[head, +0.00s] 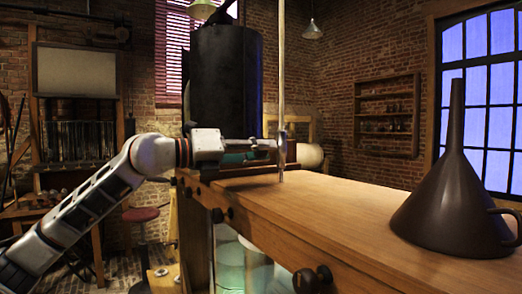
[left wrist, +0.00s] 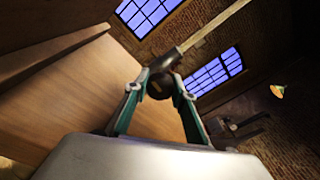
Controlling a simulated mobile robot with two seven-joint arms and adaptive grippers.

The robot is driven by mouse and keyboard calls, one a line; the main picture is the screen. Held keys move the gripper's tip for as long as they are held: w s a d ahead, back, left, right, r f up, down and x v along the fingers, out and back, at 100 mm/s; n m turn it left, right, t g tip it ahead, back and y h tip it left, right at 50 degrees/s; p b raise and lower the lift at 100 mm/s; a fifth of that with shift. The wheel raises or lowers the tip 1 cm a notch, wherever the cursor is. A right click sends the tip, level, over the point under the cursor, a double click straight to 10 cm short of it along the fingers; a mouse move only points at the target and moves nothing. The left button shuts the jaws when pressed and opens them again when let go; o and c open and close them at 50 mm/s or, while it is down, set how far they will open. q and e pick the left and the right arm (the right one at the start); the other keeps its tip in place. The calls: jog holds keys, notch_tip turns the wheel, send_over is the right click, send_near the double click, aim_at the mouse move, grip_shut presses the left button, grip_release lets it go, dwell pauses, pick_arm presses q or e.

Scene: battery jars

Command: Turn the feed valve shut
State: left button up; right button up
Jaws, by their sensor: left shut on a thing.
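My left gripper (head: 281,153) reaches in from the left above the wooden bench, its fingers at the lower end of a thin upright rod (head: 281,75). In the left wrist view, the fingers of the left gripper (left wrist: 160,84) are closed on a dark round piece, which looks like the feed valve (left wrist: 161,86). A rod (left wrist: 205,34) runs from it toward the upper right. In the head view the fingers hide most of the valve, so how far it is turned cannot be told. My right gripper is not in view.
A large black cylinder (head: 226,80) stands behind the left gripper. A dark funnel (head: 455,200) stands upside down on the right of the wooden bench (head: 340,215). Dark knobs (head: 310,279) stick out of the bench front. Glass with greenish contents (head: 240,262) shows below. The bench middle is clear.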

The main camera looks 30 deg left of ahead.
pick_arm(q)
jog(key=m+p, duration=0.1)
jog(key=m, duration=0.2)
jog(key=shift+r, duration=0.15)
jog(key=m+p, duration=0.1)
jog(key=m, duration=0.3)
jog(key=shift+m+y, duration=0.3)
jog(key=shift+m, duration=0.1)
jog(key=m+p, duration=0.1)
jog(key=m, duration=0.3)
jog(key=shift+y, duration=0.3)
jog(key=shift+m+y+p, duration=0.3)
jog(key=shift+m, duration=1.5)
jog(key=shift+f, duration=0.2)
jog(key=o, duration=1.1)
